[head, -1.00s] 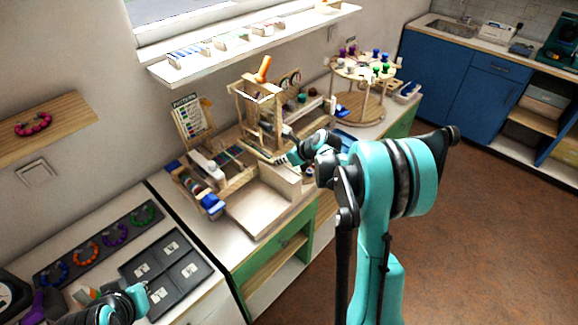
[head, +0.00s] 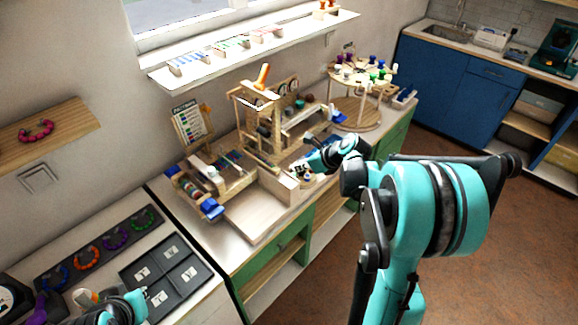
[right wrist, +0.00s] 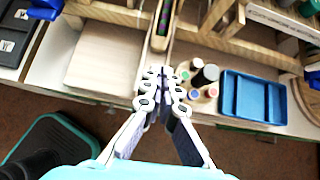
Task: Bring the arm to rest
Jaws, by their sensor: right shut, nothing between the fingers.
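My right gripper (head: 314,168) is shut and empty. It hangs above the counter in front of the wooden frame (head: 262,120), to the right of the pale wooden tray (head: 250,217). In the right wrist view, the closed fingers of the right gripper (right wrist: 160,82) meet between the pale tray (right wrist: 105,62) and several small coloured pegs or jars (right wrist: 200,78). My left gripper (head: 122,308) is at the bottom left, low by the grey sectioned tray (head: 164,276).
A blue tray (right wrist: 252,98) lies to the right of the pegs. A round two-tier wooden stand (head: 357,112) is at the back right. A dark board (head: 75,258) with coloured bead rings lies at the left. A shelf (head: 250,50) runs along the wall. The floor at right is open.

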